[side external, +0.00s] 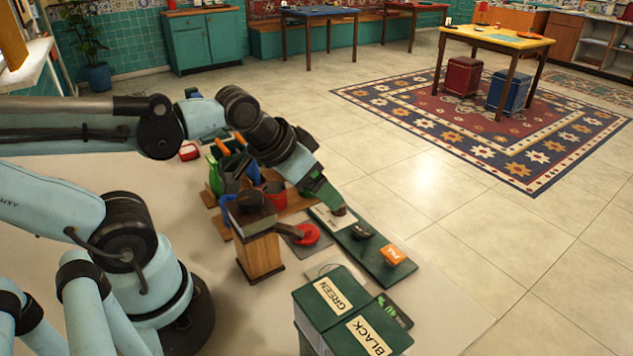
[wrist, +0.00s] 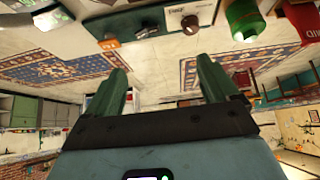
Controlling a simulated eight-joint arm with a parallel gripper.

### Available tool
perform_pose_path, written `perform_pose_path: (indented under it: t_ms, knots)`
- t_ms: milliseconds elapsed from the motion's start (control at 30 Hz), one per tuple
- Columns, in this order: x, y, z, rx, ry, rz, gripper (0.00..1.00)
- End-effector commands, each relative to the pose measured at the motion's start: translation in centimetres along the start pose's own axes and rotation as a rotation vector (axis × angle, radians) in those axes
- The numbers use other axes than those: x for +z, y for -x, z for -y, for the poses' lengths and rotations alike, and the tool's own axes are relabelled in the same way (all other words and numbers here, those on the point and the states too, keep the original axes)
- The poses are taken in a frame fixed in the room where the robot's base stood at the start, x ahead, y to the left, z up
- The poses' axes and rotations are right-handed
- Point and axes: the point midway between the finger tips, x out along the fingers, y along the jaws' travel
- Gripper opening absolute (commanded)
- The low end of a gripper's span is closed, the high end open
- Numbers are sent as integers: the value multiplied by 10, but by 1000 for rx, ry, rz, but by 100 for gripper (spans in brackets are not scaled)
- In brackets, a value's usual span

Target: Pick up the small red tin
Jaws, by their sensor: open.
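Several red things are in the side view, and I cannot tell for sure which is the small red tin. A low round red object (side external: 308,235) lies on a dark mat beside the wooden stand. A red cup-like container (side external: 274,192) is partly hidden behind my arm. A small red-and-white item (side external: 188,151) sits farther back at the left. In the wrist view, a red item with white lettering (wrist: 300,18) is cut off at the top right. My gripper (wrist: 165,78) is open, with nothing between its green fingers. In the side view my gripper (side external: 328,197) is above the green board's far end.
The long green board (side external: 372,252) holds a dark knob and an orange block (side external: 393,255). Green boxes labelled GREEN (side external: 332,295) and BLACK (side external: 367,335) stand at the front. A wooden stand (side external: 260,256) is close to my arm. The tabletop is clear at the left.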

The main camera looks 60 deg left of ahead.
Motion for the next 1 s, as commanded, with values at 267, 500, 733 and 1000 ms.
perform_pose_path:
  t_ms: [267,500,733,1000]
  knots:
    - [-6,0,16,-31,22,59,87]
    - [-16,0,80,-100,109,296,87]
    - [-12,0,140,-104,205,513,87]
    - [-4,-1,170,-82,254,616,87]
